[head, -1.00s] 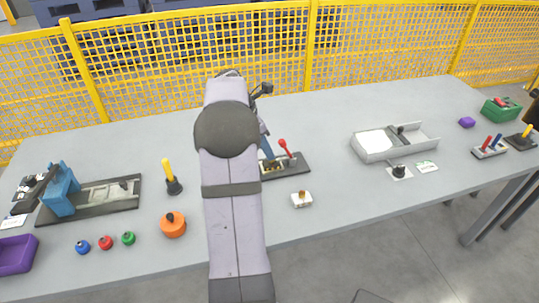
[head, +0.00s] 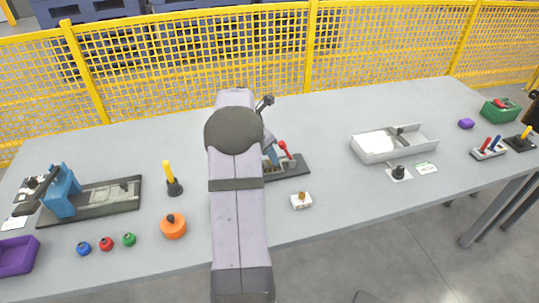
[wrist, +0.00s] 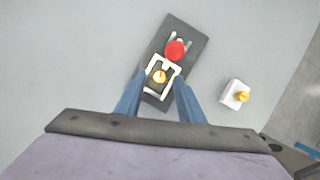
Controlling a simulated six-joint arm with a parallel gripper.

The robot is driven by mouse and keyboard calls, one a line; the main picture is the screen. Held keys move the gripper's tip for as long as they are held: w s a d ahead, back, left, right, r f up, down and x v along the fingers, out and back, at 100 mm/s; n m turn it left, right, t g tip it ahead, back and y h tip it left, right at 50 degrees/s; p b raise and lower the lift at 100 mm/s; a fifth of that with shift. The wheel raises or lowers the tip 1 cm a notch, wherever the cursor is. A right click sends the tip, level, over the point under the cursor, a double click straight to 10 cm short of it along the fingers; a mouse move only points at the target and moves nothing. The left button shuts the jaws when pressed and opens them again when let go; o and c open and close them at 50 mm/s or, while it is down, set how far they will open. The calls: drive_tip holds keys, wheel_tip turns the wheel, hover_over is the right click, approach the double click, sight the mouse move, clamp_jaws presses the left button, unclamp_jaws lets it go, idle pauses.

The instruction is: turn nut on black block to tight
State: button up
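In the wrist view, a gold nut (wrist: 159,76) sits on a small dark block (wrist: 154,86) inside a white clamp frame (wrist: 174,67). The frame is on a black base plate (wrist: 187,32) with a red knob (wrist: 176,49). My gripper (wrist: 160,80) is open, its two blue fingers apart on either side of the block and nut. I cannot tell its height above them. In the head view, my arm hides most of the gripper and the nut; the red lever knob (head: 283,146) and the right end of the base plate (head: 298,167) show.
A black peg with a yellow handle (head: 173,180) and an orange round part (head: 173,227) stand left of my arm. A grey tray (head: 420,148) lies to the right, with clear table between.

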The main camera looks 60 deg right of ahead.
drive_tip(key=shift+x, duration=0.75)
drive_tip(key=shift+c, duration=0.7)
clamp_jaws()
drive_tip(key=shift+w+r+m+p, duration=0.15)
drive_tip(key=shift+m+p, duration=0.15)
drive_tip(key=shift+p, duration=0.2)
drive_tip(key=m+p, duration=0.1)
drive_tip(key=p, duration=0.1)
drive_tip(key=m+g+p, duration=0.1)
drive_tip(key=m+p, duration=0.1)
drive_tip(key=shift+d+r+m+y, duration=0.1)
drive_tip(key=shift+r+m+y, duration=0.05)
drive_tip(key=shift+m+y, duration=0.2)
drive_tip(key=shift+w+d+m+g+y+p, duration=0.15)
drive_tip(key=shift+m+g+y+p, duration=0.4)
drive_tip(key=shift+m+p, duration=0.6)
drive_tip(key=shift+f+m+g+y+p, duration=0.15)
drive_tip(key=shift+m+g+y+p, duration=0.1)
drive_tip(key=shift+m, duration=0.65)
drive_tip(key=shift+f+m+g+y+p, duration=0.15)
drive_tip(key=shift+m+y, duration=0.1)
drive_tip(key=shift+m, duration=0.95)
